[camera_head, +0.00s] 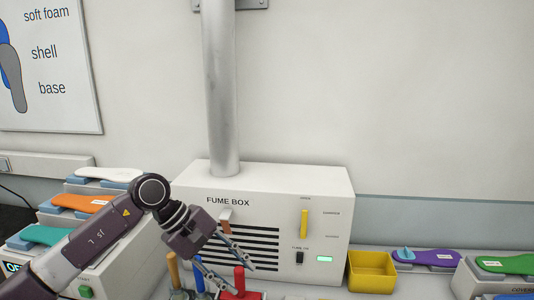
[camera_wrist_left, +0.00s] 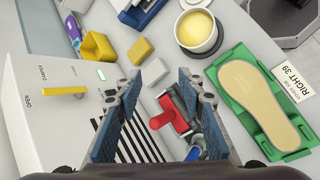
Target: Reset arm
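My left gripper (camera_head: 238,268) reaches in from the left in the head view, in front of the fume box (camera_head: 330,190). In the left wrist view its two blue-padded fingers (camera_wrist_left: 155,92) stand wide apart with nothing between the tips. A red-handled tool (camera_wrist_left: 176,118) lies on the worktop below and beyond the fingers, and it also shows beside the gripper in the head view (camera_head: 239,282). I cannot tell whether the gripper touches it. My right gripper is in neither view.
A yellow bin (camera_head: 371,272) stands right of the fume box. Insoles lie on racks at left, such as an orange one (camera_head: 85,203), and at right. The wrist view shows a cup of yellow stuff (camera_wrist_left: 197,30), yellow blocks (camera_wrist_left: 140,50) and a green tray (camera_wrist_left: 222,72) holding an insole.

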